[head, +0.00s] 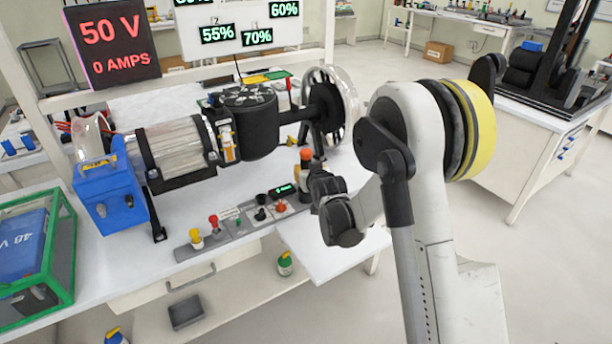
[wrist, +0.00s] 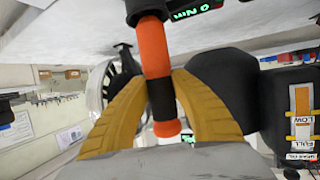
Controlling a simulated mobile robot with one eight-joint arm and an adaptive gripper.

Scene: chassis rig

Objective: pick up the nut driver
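The nut driver has an orange handle with black bands. In the wrist view its handle (wrist: 155,50) runs from the top edge down between my two yellow fingers. In the head view its orange end (head: 305,155) shows just above my gripper (head: 308,173), over the front of the bench. In the wrist view the fingertips of my gripper (wrist: 157,82) press against both sides of the handle, with no clear gap. The shaft and tip are hidden, and I cannot tell whether the nut driver touches the bench.
A control panel (head: 245,220) with knobs and a green display lies along the bench's front edge. A blue battery in a green-framed box (head: 30,245) sits at left.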

